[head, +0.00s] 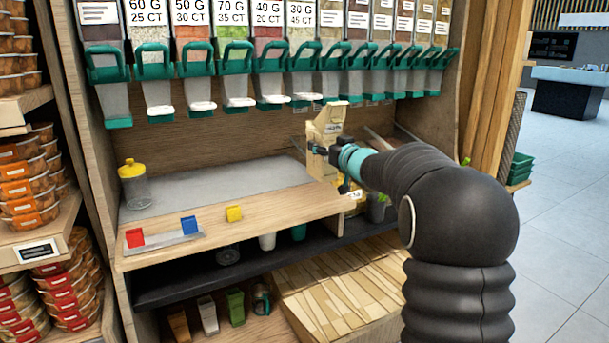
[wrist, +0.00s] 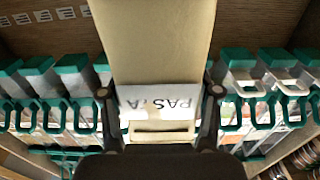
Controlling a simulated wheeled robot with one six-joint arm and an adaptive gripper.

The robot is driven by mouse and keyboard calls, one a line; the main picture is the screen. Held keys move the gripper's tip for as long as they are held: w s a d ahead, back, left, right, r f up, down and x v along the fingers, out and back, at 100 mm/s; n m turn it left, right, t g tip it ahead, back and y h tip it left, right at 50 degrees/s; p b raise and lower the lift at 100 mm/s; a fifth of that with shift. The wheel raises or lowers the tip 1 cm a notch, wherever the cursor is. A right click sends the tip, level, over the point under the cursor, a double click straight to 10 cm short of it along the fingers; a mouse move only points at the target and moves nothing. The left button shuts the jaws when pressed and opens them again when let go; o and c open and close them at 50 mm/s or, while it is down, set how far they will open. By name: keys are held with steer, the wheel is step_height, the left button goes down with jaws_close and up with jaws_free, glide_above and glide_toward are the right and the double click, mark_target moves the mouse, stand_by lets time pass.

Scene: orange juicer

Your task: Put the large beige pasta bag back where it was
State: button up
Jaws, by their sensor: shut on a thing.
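The large beige pasta bag (head: 324,132) is upright in the head view, at the right part of the wooden counter. In the wrist view the bag (wrist: 165,40) fills the middle, with its white label reading upside down. My gripper (head: 340,150) is shut on it from the right. In the wrist view the fingers of my gripper (wrist: 160,92) lie along both sides of the bag at label height. My gripper and arm hide part of the bag's lower right, and I cannot tell whether its bottom touches the counter.
Dispensers with green handles (head: 238,85) hang in a row above the counter (head: 250,200). A yellow-lidded jar (head: 133,185) stands at left. Red (head: 135,238), blue (head: 189,225) and yellow (head: 234,213) blocks sit near the front edge. The counter's middle is clear. Cups stand on the dark shelf below.

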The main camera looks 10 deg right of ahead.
steer(key=shift+w+a+f+b, duration=0.2)
steer(key=shift+a+f+b, duration=0.1)
steer(key=shift+a+f, duration=0.8)
steer(key=shift+w+a+f+b, duration=0.25)
steer(key=shift+a+f, duration=0.45)
steer(key=shift+f, duration=0.7)
steer(key=shift+w+a+f+b, duration=0.15)
steer(key=shift+a+f+b, duration=0.2)
steer(key=shift+a+f, duration=0.75)
steer(key=shift+d+f, duration=0.15)
steer(key=shift+f, duration=0.05)
steer(key=shift+f, duration=0.1)
steer(key=o, duration=1.4)
steer(key=shift+c, duration=0.2)
